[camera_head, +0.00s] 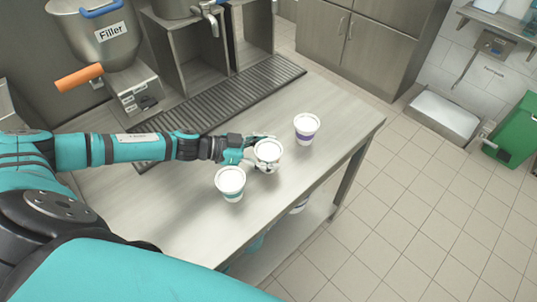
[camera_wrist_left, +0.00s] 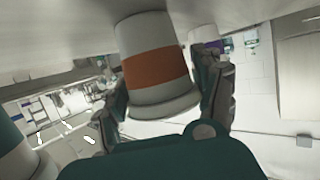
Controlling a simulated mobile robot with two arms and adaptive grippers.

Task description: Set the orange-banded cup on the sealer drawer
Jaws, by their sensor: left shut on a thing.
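The orange-banded cup (camera_wrist_left: 155,68) is between the two fingers of my left gripper (camera_wrist_left: 165,95) in the left wrist view. The gripper is shut on it. In the head view, my left gripper (camera_head: 262,154) holds this white-topped cup (camera_head: 268,149) over the steel table, with its band mostly hidden by the fingers. I cannot tell whether the cup touches the table. I do not see a sealer drawer in either view.
A teal-banded cup (camera_head: 230,182) stands close beside the held cup, toward the near side. A purple-banded cup (camera_head: 306,128) stands farther right on the table (camera_head: 165,215). The filler (camera_head: 103,35) and a ridged drain grate (camera_head: 240,95) are behind. Free tabletop lies around the purple-banded cup.

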